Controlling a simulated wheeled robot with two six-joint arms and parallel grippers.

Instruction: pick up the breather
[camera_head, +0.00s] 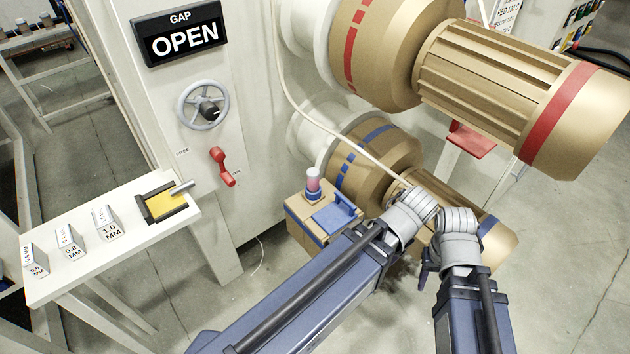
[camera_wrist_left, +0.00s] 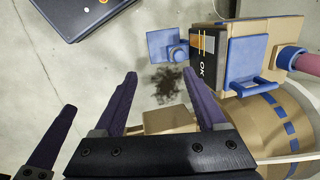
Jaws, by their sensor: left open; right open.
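The breather (camera_head: 313,182) looks like a pink clear cylinder on a blue base, upright on top of a tan and blue box. In the left wrist view, the breather (camera_wrist_left: 296,62) shows at the right edge, partly cut off. My left gripper (camera_wrist_left: 160,78) is open and empty, with its two dark purple fingers apart. It points at the floor, to the left of the breather in that view. In the head view its fingers are hidden behind the arm. My right gripper (camera_head: 426,267) is open; only a purple finger part shows beside its wrist.
The tan box (camera_head: 304,228) with a blue handle stands beside two tan motors (camera_head: 500,85). A white shelf (camera_head: 75,282) holds labelled gauge blocks. A machine panel (camera_head: 165,90) carries a handwheel and red lever. A blue plate (camera_wrist_left: 163,46) and dark stain show on the floor.

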